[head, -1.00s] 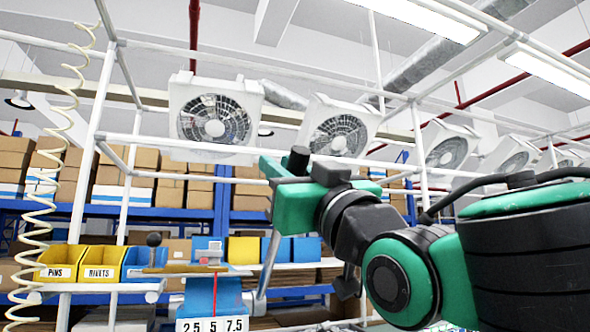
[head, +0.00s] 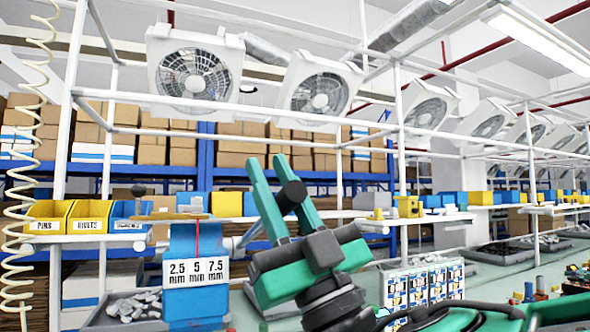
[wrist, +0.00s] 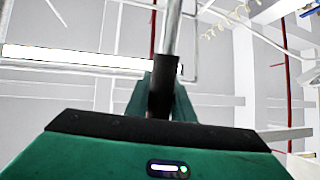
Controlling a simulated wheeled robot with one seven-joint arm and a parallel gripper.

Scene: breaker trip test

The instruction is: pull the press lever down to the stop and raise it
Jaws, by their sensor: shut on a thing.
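The blue press (head: 182,247) stands left of centre in the head view, with a card marked 2.5, 5 and 7.5 mm and a thin red line above the card. Its grey metal press lever (head: 249,234) slants up to the right from the press, partly hidden behind my fingers, and ends in a black grip (head: 291,194). My gripper (head: 265,167) has green fingers and is shut on that grip. In the wrist view the metal lever rod (wrist: 173,28) runs into the black grip (wrist: 160,98) between my fingers.
Yellow and blue bins (head: 90,214) line a shelf at left, beside a coiled cream hose (head: 22,185). A grey tray of metal parts (head: 130,306) sits left of the press. White frame posts (head: 401,150) stand behind. A card board (head: 425,286) stands right of my gripper.

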